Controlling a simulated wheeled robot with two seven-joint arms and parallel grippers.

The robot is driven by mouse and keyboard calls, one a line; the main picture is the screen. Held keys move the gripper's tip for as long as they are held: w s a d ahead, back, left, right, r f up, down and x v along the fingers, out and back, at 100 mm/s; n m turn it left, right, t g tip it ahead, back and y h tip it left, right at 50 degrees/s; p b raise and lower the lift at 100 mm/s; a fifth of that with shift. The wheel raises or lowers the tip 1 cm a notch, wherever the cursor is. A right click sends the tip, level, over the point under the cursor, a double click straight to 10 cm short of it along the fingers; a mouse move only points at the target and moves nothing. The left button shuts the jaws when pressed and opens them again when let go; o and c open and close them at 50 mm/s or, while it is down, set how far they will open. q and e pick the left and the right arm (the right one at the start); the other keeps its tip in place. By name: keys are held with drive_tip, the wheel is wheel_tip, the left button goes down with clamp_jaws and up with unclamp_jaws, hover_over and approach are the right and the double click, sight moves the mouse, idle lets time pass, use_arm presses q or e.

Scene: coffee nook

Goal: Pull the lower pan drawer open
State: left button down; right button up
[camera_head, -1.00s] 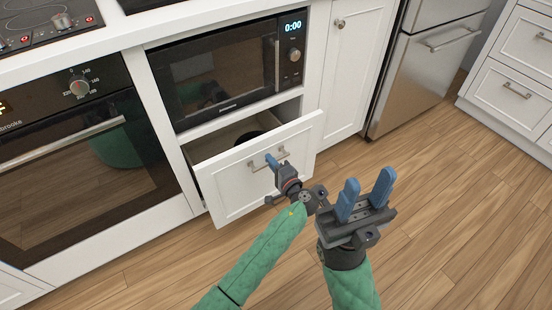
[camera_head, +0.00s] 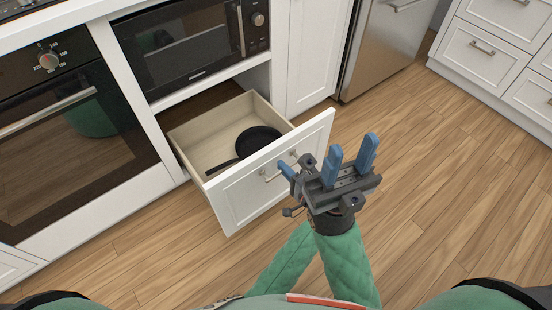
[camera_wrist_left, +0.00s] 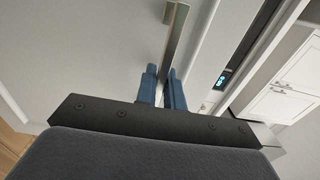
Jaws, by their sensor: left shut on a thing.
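The lower pan drawer (camera_head: 240,204) stands well open below the microwave, with a black frying pan (camera_head: 258,141) lying inside. Its bar handle (camera_head: 271,177) is on the white front. My left gripper (camera_head: 286,170) is at the handle, partly hidden behind my right gripper. In the left wrist view, the blue fingers (camera_wrist_left: 163,88) are closed around the lower end of the handle (camera_wrist_left: 175,40). My right gripper (camera_head: 350,161) is open and empty, with its blue fingers apart, in front of the drawer and to the right of the handle.
The microwave (camera_head: 190,50) sits above the drawer, and the oven (camera_head: 70,140) is to its left. A steel fridge (camera_head: 380,45) and white drawers (camera_head: 490,50) stand to the right. The wooden floor (camera_head: 440,200) is clear.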

use_arm(q)
drive_tip(key=shift+v, duration=0.8)
drive_tip(key=c, duration=1.5)
unclamp_jaws()
